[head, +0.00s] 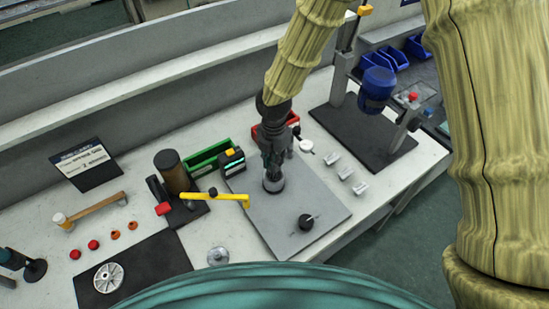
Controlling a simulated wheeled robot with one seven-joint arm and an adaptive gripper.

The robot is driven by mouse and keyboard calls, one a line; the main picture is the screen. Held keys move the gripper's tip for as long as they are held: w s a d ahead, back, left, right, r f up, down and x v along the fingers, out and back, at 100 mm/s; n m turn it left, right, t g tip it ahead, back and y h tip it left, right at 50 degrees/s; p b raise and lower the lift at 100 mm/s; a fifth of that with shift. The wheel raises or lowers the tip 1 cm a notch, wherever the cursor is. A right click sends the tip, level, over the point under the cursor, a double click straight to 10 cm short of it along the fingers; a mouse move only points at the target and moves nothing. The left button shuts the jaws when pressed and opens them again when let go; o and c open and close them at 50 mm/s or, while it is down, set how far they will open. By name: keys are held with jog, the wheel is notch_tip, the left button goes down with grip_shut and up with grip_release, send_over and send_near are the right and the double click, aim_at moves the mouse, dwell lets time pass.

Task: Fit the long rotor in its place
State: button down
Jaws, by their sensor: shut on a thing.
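My gripper (271,158) is at the middle of the bench, pointing down over a grey plate (252,213). It is shut on a part that its fingers mostly hide, which I take to be the long rotor. Right below the fingertips is a round grey metal piece (273,185) at the plate. I cannot tell whether it is part of the rotor or a housing around it. A black round part with a thin pin across it (306,222) sits on the plate, nearer the front.
A yellow bar tool (220,196) reaches over the plate's left edge. A green bin (205,160) and a red bin (290,119) stand behind. Small grey blocks (346,173) lie right, before a blue-headed press (377,84). A silver disc (108,277) lies on a dark mat.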

jog(key=shift+f, duration=0.2)
jog(key=c, duration=1.3)
grip_release()
jog(key=shift+c, duration=0.2)
jog(key=shift+o, duration=1.2)
jog(key=shift+r, duration=0.1)
jog(key=shift+r+p, duration=2.05)
jog(key=shift+r, duration=0.4)
